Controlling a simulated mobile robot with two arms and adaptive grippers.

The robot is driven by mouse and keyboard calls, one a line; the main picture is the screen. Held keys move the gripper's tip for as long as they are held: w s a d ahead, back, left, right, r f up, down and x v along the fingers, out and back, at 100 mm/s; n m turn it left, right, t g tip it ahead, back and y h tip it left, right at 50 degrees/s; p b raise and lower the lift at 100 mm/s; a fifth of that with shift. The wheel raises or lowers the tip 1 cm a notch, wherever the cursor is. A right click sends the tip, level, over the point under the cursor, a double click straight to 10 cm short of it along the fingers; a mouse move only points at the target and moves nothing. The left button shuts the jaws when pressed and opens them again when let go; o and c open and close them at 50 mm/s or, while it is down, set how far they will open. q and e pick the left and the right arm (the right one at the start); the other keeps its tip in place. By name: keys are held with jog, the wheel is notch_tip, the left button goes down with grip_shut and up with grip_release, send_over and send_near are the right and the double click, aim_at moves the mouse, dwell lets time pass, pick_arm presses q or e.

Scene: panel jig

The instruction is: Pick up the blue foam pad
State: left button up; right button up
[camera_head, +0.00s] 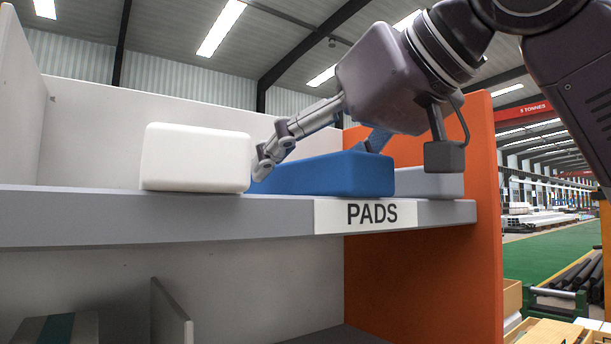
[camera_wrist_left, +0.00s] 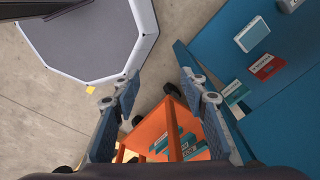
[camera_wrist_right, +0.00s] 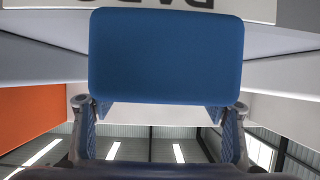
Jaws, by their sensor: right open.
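The blue foam pad (camera_head: 335,175) lies on the grey shelf (camera_head: 180,220) marked PADS, between a white pad (camera_head: 195,158) and a grey pad (camera_head: 430,184). My right gripper (camera_head: 318,158) is open at the blue pad. One finger is at the pad's left end, beside the white pad; the other is partly hidden behind the blue pad. In the right wrist view the blue pad (camera_wrist_right: 165,55) fills the space ahead of the spread fingers, one near each side. Contact cannot be told. My left gripper (camera_wrist_left: 158,95) is open and empty, seen above the floor in the left wrist view.
An orange side panel (camera_head: 420,270) closes the shelf's right end, and a pale back wall (camera_head: 130,100) stands behind. The white pad sits close to the right gripper's left finger. The left wrist view shows an orange rack (camera_wrist_left: 170,125) and a blue surface (camera_wrist_left: 250,80) with small boxes.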

jog(key=shift+s+d, duration=0.1)
jog(key=shift+s, duration=0.05)
jog(key=c, duration=1.2)
jog(key=shift+r, duration=0.1)
jog(key=shift+c, duration=0.2)
